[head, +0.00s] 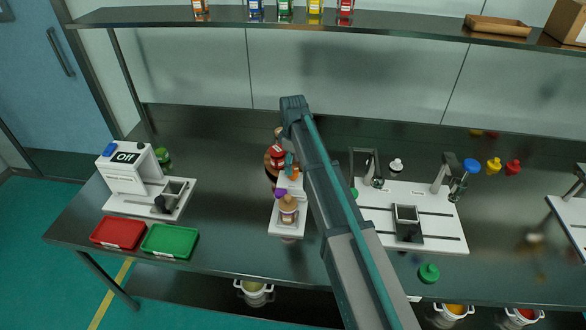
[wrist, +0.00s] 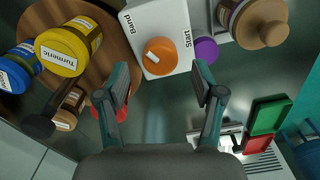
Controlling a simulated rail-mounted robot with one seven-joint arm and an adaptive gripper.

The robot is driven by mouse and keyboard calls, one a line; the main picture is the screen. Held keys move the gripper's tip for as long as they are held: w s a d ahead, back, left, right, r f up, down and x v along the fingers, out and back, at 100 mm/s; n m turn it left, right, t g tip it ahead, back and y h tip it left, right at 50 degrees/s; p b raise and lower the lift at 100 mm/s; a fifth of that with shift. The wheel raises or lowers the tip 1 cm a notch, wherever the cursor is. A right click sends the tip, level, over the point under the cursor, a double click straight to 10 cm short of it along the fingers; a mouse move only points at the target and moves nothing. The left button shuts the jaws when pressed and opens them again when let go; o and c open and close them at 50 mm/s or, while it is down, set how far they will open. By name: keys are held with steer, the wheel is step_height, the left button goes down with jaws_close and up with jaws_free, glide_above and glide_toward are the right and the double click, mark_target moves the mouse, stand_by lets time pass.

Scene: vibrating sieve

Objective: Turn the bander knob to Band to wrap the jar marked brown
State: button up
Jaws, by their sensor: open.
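The bander is a white housing (wrist: 160,15) printed "Band" at its left and "Start" at its right in the wrist view. Its orange knob (wrist: 160,55) bears a white mark on its left half; I cannot tell its exact setting. A purple button (wrist: 207,50) is beside the knob. My gripper (wrist: 161,85) is open and empty, its fingertips on either side of the knob and apart from it. A jar with a tan lid (wrist: 262,30) stands on the bander's white platform, also seen in the head view (head: 288,208); its label is not readable.
A wooden turntable (wrist: 117,65) beside the bander holds several jars, including a yellow turmeric jar (wrist: 68,48). A machine reading "Off" (head: 130,170), a red tray (head: 118,233) and a green tray (head: 170,240) are at left. A sieve station (head: 440,225) is at right.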

step_height(320, 180, up, 9)
stand_by(0.3)
stand_by(0.4)
